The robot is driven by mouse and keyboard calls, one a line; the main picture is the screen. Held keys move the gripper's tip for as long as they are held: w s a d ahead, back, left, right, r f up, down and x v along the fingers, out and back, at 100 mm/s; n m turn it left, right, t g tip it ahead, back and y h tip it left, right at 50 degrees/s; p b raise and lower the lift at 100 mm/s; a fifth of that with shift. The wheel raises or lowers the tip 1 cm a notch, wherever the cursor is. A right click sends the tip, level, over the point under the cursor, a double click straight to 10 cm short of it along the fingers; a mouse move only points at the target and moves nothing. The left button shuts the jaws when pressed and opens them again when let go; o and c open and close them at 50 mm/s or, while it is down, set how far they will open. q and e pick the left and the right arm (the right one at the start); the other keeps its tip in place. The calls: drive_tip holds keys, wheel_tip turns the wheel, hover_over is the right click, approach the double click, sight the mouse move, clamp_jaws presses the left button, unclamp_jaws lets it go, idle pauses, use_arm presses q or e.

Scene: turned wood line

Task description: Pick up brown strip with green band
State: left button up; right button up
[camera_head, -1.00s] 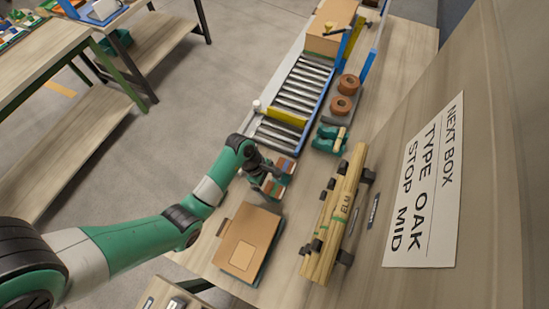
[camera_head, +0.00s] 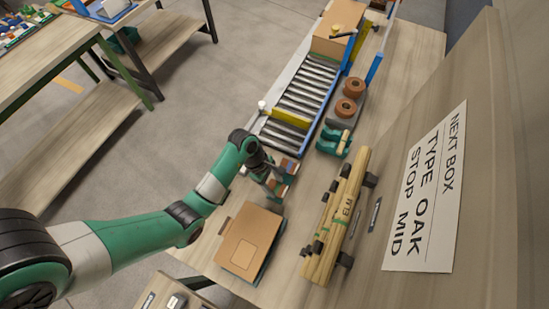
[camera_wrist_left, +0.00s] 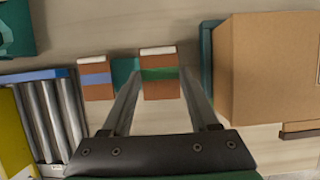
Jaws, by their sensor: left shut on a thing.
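The brown strip with a green band (camera_wrist_left: 159,74) shows in the left wrist view, with a pale end at its top. It lies between the two fingers of my left gripper (camera_wrist_left: 162,88), which is shut on it. In the head view my left gripper (camera_head: 270,183) is low by the end of the roller conveyor, and it partly hides the strip. A second brown strip with a blue band (camera_wrist_left: 95,77) stands to the left, with a teal piece (camera_wrist_left: 124,75) between the two. I cannot tell whether the held strip is clear of its support. My right gripper is not in view.
A cardboard box (camera_head: 248,242) lies close to the gripper. The roller conveyor (camera_head: 300,98) with a yellow bar (camera_head: 290,117) runs behind it. A bundle of wooden rods (camera_head: 343,215) lies to the right. A sign (camera_head: 427,190) is on the panel beyond.

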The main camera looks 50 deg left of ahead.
use_arm(q)
drive_tip(key=s+r+p, duration=0.8)
drive_tip(key=s+r, duration=0.2)
drive_tip(key=s, duration=0.4)
drive_tip(key=shift+d+r, duration=0.4)
